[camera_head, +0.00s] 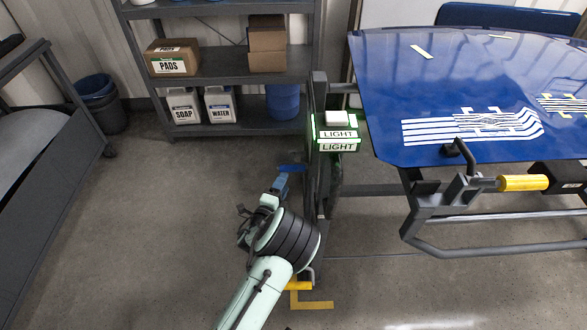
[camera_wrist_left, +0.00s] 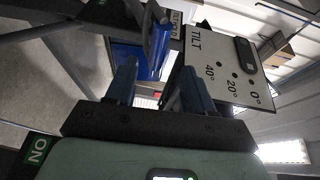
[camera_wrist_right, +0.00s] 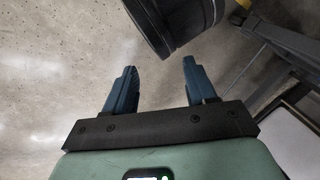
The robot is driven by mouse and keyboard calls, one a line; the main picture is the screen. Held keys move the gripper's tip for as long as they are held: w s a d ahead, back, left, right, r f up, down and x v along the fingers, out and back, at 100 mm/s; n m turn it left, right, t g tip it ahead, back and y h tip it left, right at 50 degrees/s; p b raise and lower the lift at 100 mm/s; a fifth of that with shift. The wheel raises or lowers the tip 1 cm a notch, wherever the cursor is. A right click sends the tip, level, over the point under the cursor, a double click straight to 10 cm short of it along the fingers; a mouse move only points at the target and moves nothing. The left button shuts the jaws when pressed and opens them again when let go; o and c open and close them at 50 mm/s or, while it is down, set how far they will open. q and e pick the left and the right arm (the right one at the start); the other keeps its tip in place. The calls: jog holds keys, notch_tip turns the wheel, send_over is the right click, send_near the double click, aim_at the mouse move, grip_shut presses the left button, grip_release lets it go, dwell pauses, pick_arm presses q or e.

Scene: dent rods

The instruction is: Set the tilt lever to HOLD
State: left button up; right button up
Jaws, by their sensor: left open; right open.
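A blue handle (camera_wrist_left: 155,52) on a grey metal arm shows beyond my left gripper (camera_wrist_left: 158,75) in the left wrist view. It looks like the tilt lever and also shows in the head view (camera_head: 291,167), beside the grey stand post. My left gripper (camera_head: 281,183) is open, just short of the handle; I cannot tell whether they touch. A pale plate (camera_wrist_left: 228,72) marked TILT, with 0°, 20° and 40°, is right of the handle. A small label (camera_wrist_left: 180,12) near the top is partly hidden and hard to read. My right gripper (camera_wrist_right: 160,68) is open and empty over the floor.
A LIGHT box (camera_head: 337,136) with green edges sits on the stand. A blue panel (camera_head: 460,90) with striped white markings lies at right, with a yellow crank grip (camera_head: 523,182) below. Shelves (camera_head: 218,65) stand behind and a grey cart (camera_head: 40,190) at left. Floor between is clear.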

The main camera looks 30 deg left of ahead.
aim_at(290, 171)
pick_arm(q)
jog(key=w, duration=0.2)
jog(key=w+a+b, duration=0.1)
jog(key=w, duration=0.4)
jog(key=shift+w+a+f+b, duration=0.2)
jog(key=shift+w+f+b, duration=0.15)
jog(key=shift+f, duration=0.05)
jog(key=shift+w, duration=0.6)
pick_arm(e)
jog(key=shift+t+h, duration=0.3)
jog(key=shift+t, duration=0.3)
jog(key=shift+w+d+f, duration=0.3)
jog(key=shift+w+f, duration=0.1)
jog(key=shift+w, duration=0.2)
jog(key=shift+w+d+f, duration=0.3)
jog(key=shift+w+f, duration=0.1)
jog(key=shift+w, duration=0.25)
jog(key=shift+w+d+f, duration=0.3)
jog(key=shift+w+f, duration=0.1)
jog(key=shift+w, duration=0.2)
pick_arm(q)
grip_shut()
